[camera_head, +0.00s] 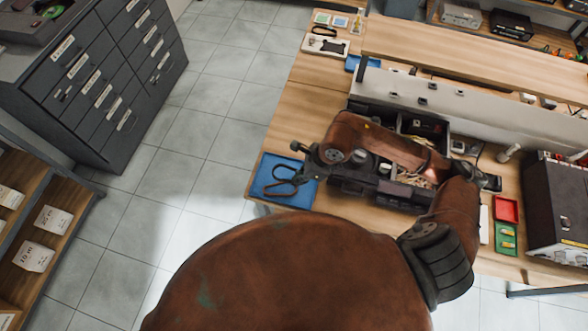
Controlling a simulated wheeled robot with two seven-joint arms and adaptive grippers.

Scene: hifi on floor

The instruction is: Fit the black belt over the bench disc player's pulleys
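A blue mat (308,195) lies at the left front corner of the wooden bench. A thin black belt (282,188) lies on it in a loop. My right gripper (301,163) hangs over the mat's upper right part, close to the belt. Its fingers are small and dark here, so I cannot tell whether they are open or touch the belt. The open dark disc player (372,191) stands on the bench right of the mat. My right forearm crosses over it and hides much of its inside; I cannot make out the pulleys. My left gripper is out of view.
A red tray (506,208) and a green tray (506,238) lie right of the player, beside a large dark box (556,205). A raised shelf (455,97) runs behind the player. A white tray (325,46) holds dark parts at the far left. Bare bench lies left of the player.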

